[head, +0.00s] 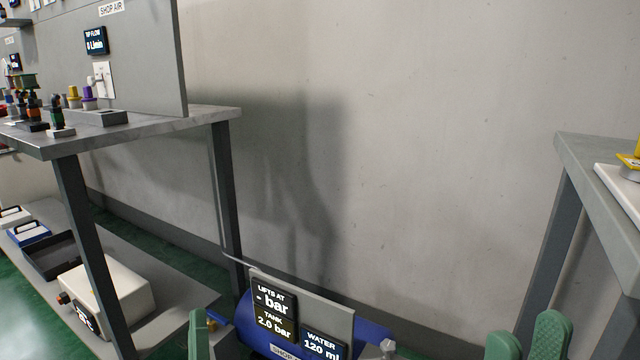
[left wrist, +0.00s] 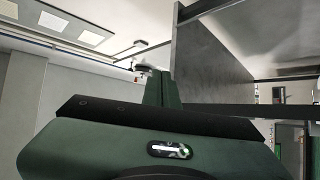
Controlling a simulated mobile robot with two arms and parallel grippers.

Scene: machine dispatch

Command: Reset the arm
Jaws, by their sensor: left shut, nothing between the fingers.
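My left gripper (head: 200,334) shows at the bottom edge of the head view as an upright green finger shape, left of the blue tank. In the left wrist view its green fingers (left wrist: 160,88) are together with nothing between them. My right gripper (head: 527,340) is at the bottom right of the head view. Its two green fingertips stand a little apart, with no object seen between them. The lower parts of both grippers are cut off by the frame.
A blue tank (head: 372,336) with small displays sits low in the middle. A workbench (head: 190,120) with coloured fittings and a grey panel (head: 150,50) stands left. A white box (head: 125,290) is on its lower shelf. Another table (head: 590,155) stands right. Bare wall lies between.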

